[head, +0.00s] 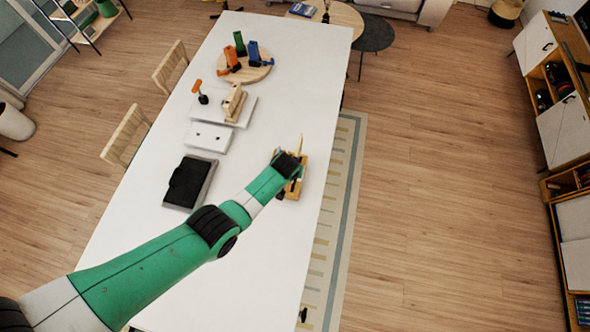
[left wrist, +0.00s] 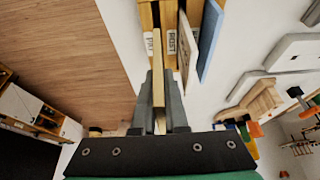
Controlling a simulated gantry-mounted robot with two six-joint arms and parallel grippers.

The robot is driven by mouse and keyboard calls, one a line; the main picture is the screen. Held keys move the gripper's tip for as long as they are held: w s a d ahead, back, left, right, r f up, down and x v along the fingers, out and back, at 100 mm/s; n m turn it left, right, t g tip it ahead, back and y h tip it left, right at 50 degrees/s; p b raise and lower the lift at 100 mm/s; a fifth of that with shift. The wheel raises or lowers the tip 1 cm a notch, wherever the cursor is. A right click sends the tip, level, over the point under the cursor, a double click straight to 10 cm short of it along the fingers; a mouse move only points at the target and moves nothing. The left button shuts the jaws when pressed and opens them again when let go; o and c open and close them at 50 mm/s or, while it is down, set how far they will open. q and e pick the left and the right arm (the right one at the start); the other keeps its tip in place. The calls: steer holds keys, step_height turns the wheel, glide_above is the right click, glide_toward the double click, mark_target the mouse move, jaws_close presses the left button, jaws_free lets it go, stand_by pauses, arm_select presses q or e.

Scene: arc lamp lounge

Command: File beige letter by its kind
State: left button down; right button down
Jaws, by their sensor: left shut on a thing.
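My left gripper (head: 290,163) is shut on the beige letter (left wrist: 158,88), which shows edge-on between its fingers (left wrist: 160,105) in the left wrist view. In the head view the letter (head: 299,145) stands up beside the gripper. The wooden letter sorter (head: 294,189) is right under the gripper, partly hidden by it. In the left wrist view the sorter (left wrist: 146,17) has white labels, one reading POST (left wrist: 171,42) and one partly covered. The letter's far end lies over the sorter between these labels; I cannot tell whether it is inside a slot. My right gripper is not in view.
A pale panel (left wrist: 187,45) and a blue panel (left wrist: 211,40) stand at the sorter's right side in the left wrist view. A black pad (head: 190,183), white plates (head: 208,137), and a round board (head: 245,70) with coloured tools occupy the white table's left and far parts.

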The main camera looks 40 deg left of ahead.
arm_select(q)
steer(key=shift+s, duration=0.1)
step_height(320, 180, down, 6)
steer(key=b, duration=0.5)
steer(key=shift+r, duration=0.25)
steer(key=shift+f+b, duration=0.35)
steer(key=shift+b, duration=0.25)
stand_by(0.4)
steer(key=shift+f+b, duration=0.3)
steer(key=shift+f+b, duration=0.3)
stand_by(0.7)
steer(key=shift+f+b, duration=0.3)
steer(key=shift+f+b, duration=0.95)
steer(key=shift+b, duration=0.05)
steer(key=c, duration=0.9)
jaws_free()
